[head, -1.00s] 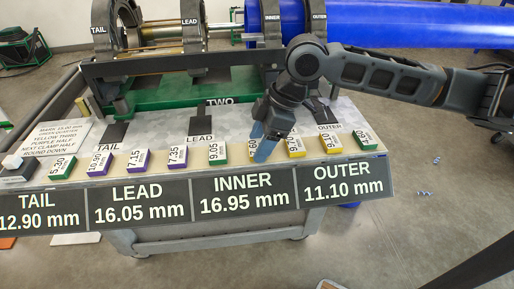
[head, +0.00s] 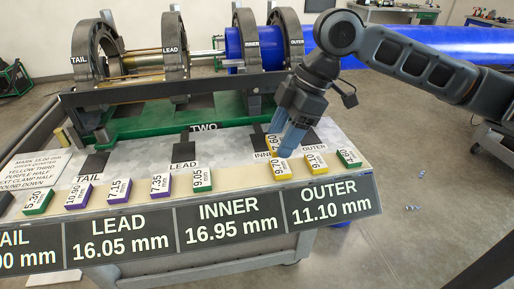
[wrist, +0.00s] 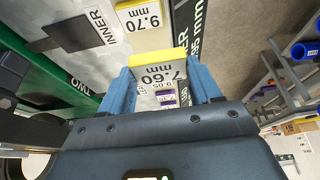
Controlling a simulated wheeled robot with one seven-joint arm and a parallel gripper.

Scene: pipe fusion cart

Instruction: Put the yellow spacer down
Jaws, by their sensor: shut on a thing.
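My gripper (head: 284,138) is shut on the yellow 7.60 mm spacer (wrist: 158,72). Its blue fingers clasp the spacer from both sides in the wrist view. In the head view the spacer (head: 274,142) shows just left of the fingers, partly hidden, over the INNER label (head: 261,154). It looks held above the table, though the gap is hard to judge. The wrist view shows a dark pad (wrist: 72,32) beside the INNER label (wrist: 102,26), left of the spacer.
A yellow 9.70 spacer (head: 277,170) lies just in front of my gripper, with another yellow spacer (head: 317,163) and a green one (head: 348,158) to its right. A green 9.05 spacer (head: 203,179) and purple ones lie left. The clamp rig (head: 180,50) stands behind.

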